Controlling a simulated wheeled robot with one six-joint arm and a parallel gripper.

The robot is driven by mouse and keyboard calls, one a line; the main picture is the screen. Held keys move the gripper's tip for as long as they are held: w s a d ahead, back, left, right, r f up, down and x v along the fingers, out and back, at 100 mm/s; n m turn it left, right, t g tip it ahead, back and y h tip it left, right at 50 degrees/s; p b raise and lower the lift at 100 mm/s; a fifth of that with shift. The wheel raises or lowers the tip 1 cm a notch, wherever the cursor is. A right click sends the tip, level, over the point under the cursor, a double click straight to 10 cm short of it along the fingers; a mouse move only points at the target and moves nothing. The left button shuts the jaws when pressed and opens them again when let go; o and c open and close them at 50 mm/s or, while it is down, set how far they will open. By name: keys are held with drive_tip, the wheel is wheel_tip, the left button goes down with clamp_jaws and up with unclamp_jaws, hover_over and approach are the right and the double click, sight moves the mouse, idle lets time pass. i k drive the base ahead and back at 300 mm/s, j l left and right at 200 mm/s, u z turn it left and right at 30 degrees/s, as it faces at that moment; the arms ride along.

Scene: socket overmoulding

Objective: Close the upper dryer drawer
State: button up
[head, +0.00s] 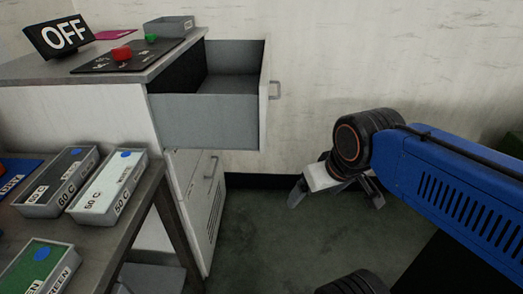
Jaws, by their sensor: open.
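The upper dryer drawer (205,121) is pulled out to the right from the cabinet, in the upper middle of the head view. Its grey box shows no contents in the part I can see. Its white front panel (264,115) carries a grey handle (275,90) on the right. My gripper (335,194) is open, to the right of and lower in the picture than the drawer front, apart from the handle. It appears empty.
The dryer top (105,62) holds an OFF sign (62,36), red and green buttons and a small grey tray (169,26). The lower drawer (206,200) looks shut. A table at left bears labelled trays (108,188). Floor (265,240) below my gripper is clear.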

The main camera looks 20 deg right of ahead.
sight(229, 110)
drive_tip(key=k+u, duration=0.2)
drive_tip(key=u, duration=0.15)
drive_tip(key=k+u, duration=0.25)
drive_tip(key=u, duration=0.15)
